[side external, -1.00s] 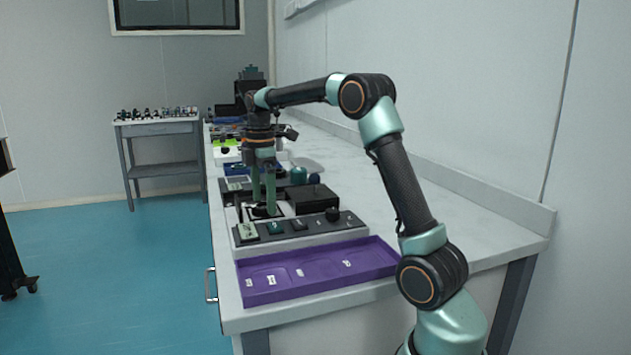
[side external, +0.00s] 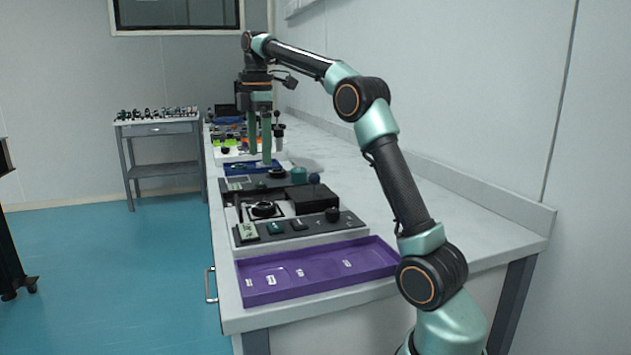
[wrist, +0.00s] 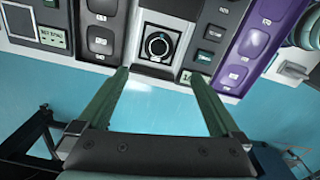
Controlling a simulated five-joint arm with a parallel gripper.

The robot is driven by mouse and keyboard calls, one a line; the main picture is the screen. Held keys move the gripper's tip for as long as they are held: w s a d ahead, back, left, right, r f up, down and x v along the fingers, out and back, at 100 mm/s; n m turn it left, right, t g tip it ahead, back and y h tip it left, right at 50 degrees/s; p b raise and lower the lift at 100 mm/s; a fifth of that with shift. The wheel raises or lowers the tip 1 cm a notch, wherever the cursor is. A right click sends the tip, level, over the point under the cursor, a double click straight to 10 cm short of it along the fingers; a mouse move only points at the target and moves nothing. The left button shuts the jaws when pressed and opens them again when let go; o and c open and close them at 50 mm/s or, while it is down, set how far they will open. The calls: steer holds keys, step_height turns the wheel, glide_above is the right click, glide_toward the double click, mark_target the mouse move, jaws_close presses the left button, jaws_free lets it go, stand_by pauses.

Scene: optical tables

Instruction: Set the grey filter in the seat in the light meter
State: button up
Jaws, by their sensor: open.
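The light meter (side external: 315,228) is the pale box with a dark front panel behind the purple tray. A round, dark-rimmed piece (side external: 264,209) lies flat at its white plate, and it also shows in the wrist view (wrist: 158,46) with a greyish centre. It looks like the grey filter in the seat, but I cannot tell filter from seat rim or whether it lies fully down. My gripper (side external: 267,163) is open and empty, raised beyond the meter and apart from it. In the wrist view my gripper (wrist: 159,78) has nothing between its fingers.
A purple tray (side external: 320,268) with empty, labelled compartments lies in front of the meter. A black box (side external: 313,198) stands at the meter's right. The bench's right side (side external: 400,200) is clear.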

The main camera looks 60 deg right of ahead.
steer(key=s+a+f+m+t, duration=0.1)
steer(key=s+a+f+m, duration=0.2)
steer(key=a, duration=0.3)
steer(key=s+a+f+m+t, duration=0.2)
steer(key=s+a+f+m, duration=0.2)
steer(key=s+a, duration=0.2)
steer(key=s+a+f+m+t, duration=0.2)
steer(key=s+a+f+m, duration=0.2)
steer(key=a, duration=0.3)
steer(key=shift+s+f, duration=0.25)
steer(key=shift+s, duration=0.5)
